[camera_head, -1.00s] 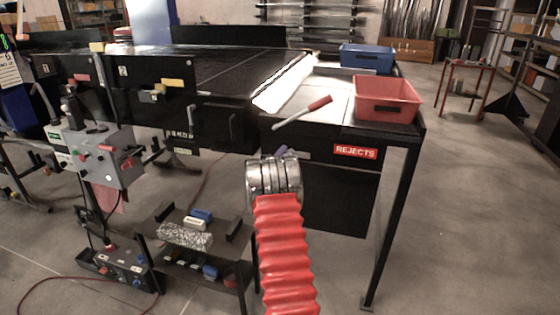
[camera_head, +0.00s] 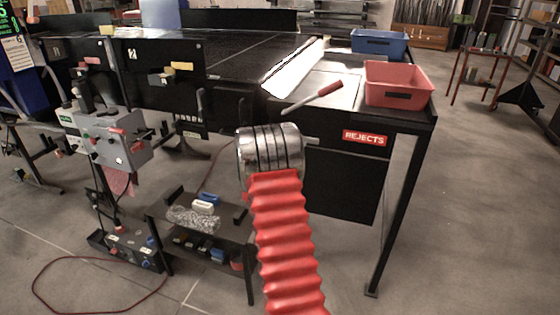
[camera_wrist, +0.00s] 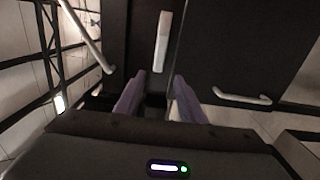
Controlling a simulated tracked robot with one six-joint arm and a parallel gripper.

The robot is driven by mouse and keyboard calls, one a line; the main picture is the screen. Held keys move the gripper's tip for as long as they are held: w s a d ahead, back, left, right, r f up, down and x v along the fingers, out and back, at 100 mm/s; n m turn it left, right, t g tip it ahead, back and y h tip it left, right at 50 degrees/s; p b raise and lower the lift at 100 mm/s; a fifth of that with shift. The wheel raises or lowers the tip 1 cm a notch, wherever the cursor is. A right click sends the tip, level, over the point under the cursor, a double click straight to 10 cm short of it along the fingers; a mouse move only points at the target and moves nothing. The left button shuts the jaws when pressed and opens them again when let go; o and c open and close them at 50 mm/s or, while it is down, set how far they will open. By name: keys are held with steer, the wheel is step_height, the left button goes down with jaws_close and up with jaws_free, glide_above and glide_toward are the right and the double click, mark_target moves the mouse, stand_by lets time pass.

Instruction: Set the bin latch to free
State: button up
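The black reject bin front (camera_head: 340,188) hangs under the red REJECTS label at the end of the conveyor. A small pale lever (camera_head: 312,141), probably the bin latch, sticks out just right of my wrist in the head view. In the wrist view a pale upright bar (camera_wrist: 162,42) stands on the dark front beyond my fingertips; it looks like the same latch. My gripper (camera_wrist: 158,88) has its two purple fingers apart, with nothing between them. The bar is ahead of the gap, and I see no contact. In the head view my wrist hides the fingers.
A red-handled lever (camera_head: 314,96) projects above my wrist. A red bin (camera_head: 398,98) and a blue bin (camera_head: 379,42) stand on the table end. A grey control box (camera_head: 112,140) and a low shelf (camera_head: 232,240) are left. Floor right of the table leg is clear.

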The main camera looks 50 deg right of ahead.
steer(key=shift+v, duration=1.1)
